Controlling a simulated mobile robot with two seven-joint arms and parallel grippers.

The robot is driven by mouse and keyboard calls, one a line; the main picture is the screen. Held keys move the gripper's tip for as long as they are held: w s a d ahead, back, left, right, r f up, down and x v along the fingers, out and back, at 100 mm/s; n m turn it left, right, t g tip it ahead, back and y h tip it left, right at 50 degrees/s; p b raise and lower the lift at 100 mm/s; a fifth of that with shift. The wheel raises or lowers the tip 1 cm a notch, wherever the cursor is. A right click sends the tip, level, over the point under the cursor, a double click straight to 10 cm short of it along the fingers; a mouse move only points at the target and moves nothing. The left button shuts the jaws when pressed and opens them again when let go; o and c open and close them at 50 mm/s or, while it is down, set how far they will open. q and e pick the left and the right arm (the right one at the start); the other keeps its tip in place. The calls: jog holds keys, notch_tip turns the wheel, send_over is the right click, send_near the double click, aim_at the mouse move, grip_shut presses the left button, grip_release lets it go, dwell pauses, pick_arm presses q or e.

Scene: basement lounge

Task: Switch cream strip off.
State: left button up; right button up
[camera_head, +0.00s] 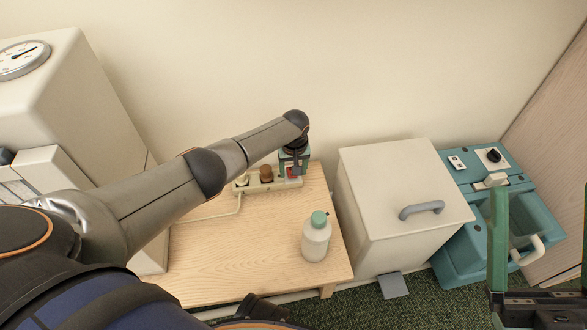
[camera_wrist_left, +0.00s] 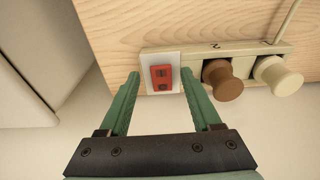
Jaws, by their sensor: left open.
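The cream strip (camera_head: 260,186) lies on the wooden table against the wall; it also shows in the left wrist view (camera_wrist_left: 195,52). A red rocker switch (camera_wrist_left: 161,77) in a pale plate sits at one end of it. A brown plug (camera_wrist_left: 223,83) and a cream plug (camera_wrist_left: 277,80) are in its sockets. My left gripper (camera_wrist_left: 160,82) is open and empty, its fingertips on either side of the switch plate. Whether they touch the strip I cannot tell. In the head view, the left gripper (camera_head: 293,158) partly hides the switch end. My right gripper (camera_head: 541,210) is open at the right edge.
A white bottle with a green cap (camera_head: 316,237) stands on the wooden table (camera_head: 215,255). A cream box with a grey handle (camera_head: 395,200) stands right of the table. A teal unit (camera_head: 460,255) is farther right. A cream cabinet with a dial (camera_head: 75,100) stands left.

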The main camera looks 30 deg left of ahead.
pick_arm(q)
jog(key=shift+r, duration=0.1)
pick_arm(e)
jog(key=shift+r, duration=0.1)
pick_arm(q)
jog(key=shift+r+p, duration=0.3)
jog(key=shift+p, duration=0.05)
notch_tip(320, 180, up, 12)
jog(key=s+p, duration=0.1)
jog(key=p, duration=0.7)
jog(key=shift+s+d+f, duration=0.15)
jog(key=shift+d+f, duration=0.05)
jog(key=shift+d, duration=0.25)
pick_arm(e)
notch_tip(320, 180, up, 6)
jog(key=w+d+m+h, duration=0.1)
jog(key=h, duration=0.1)
jog(key=shift+w+r+t, duration=0.2)
jog(key=shift+w+t, duration=0.1)
jog(key=shift+w, duration=0.05)
